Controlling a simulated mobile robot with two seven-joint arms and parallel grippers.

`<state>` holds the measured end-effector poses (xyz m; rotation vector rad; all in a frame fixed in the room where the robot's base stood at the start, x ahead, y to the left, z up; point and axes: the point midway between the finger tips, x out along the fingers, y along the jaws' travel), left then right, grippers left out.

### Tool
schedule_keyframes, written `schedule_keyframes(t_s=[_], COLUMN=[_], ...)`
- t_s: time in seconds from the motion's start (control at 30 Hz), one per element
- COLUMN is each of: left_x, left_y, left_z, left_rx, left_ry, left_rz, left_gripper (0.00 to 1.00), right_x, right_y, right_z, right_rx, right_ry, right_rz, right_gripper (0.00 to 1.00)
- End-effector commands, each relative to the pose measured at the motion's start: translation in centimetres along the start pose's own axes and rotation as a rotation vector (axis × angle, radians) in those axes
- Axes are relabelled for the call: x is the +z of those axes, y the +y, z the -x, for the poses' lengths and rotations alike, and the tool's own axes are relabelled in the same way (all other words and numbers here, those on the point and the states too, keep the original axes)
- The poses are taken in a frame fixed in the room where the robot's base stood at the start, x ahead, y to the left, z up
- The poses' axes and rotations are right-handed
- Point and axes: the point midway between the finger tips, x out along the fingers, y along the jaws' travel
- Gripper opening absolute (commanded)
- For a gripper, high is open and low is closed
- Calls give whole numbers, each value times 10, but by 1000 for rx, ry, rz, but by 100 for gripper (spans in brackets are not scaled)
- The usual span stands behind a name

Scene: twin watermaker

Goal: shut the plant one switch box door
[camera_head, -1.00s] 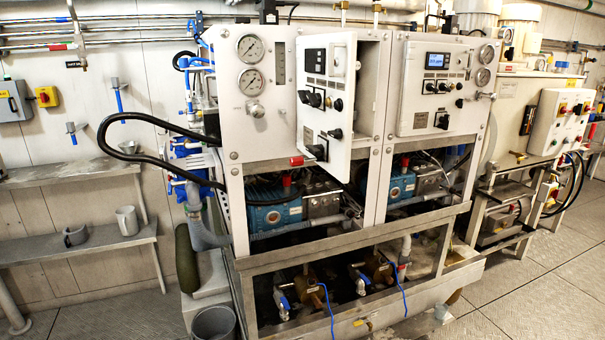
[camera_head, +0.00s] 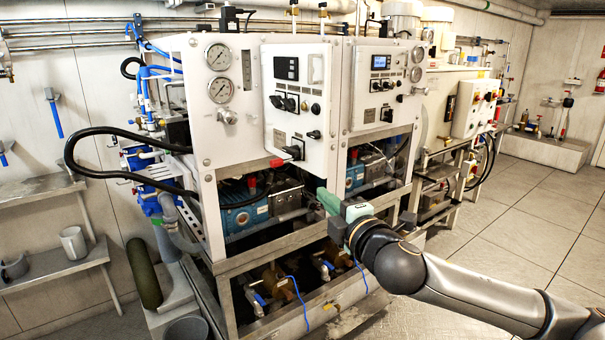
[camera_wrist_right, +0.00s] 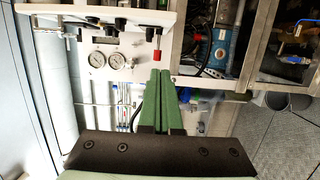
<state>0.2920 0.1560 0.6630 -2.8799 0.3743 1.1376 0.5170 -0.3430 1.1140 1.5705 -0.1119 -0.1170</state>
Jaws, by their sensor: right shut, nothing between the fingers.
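The plant one switch box door (camera_head: 318,125) is the white panel with black rotary switches and a small display, right of the two gauges. It stands out from the cabinet front, its lower right corner nearer to me. How far it is open is hard to tell. My right gripper (camera_head: 322,196) is below the door's lower right part, apart from it, with its green fingers shut and empty. In the right wrist view the shut green fingers (camera_wrist_right: 160,76) point toward the cabinet. My left gripper is not in view.
Two pressure gauges (camera_head: 220,73) sit left of the door. The neighbouring switch box (camera_head: 384,85) is to the right. A black hose (camera_head: 95,131) loops out at the left. A shelf (camera_head: 45,272) with mugs stands far left. The floor at the right (camera_head: 530,210) is clear.

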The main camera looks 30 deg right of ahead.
Motion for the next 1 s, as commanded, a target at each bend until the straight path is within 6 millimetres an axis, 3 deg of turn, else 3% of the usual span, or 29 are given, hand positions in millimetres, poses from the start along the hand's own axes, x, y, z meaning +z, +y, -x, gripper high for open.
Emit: schedule_keyframes(t_s=[0.27,0.73,0.8,1.0], left_x=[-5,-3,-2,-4], left_y=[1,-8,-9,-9], left_z=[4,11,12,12], left_rx=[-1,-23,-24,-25], left_ry=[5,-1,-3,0], left_rz=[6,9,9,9], left_gripper=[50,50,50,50], right_x=[1,0,16,35], right_y=[5,4,2,2], right_z=[-24,-102,-104,-108], right_rx=[6,4,2,3], right_ry=[-4,-2,-7,-3], right_rz=[1,1,9,5], right_gripper=[0,0,0,0])
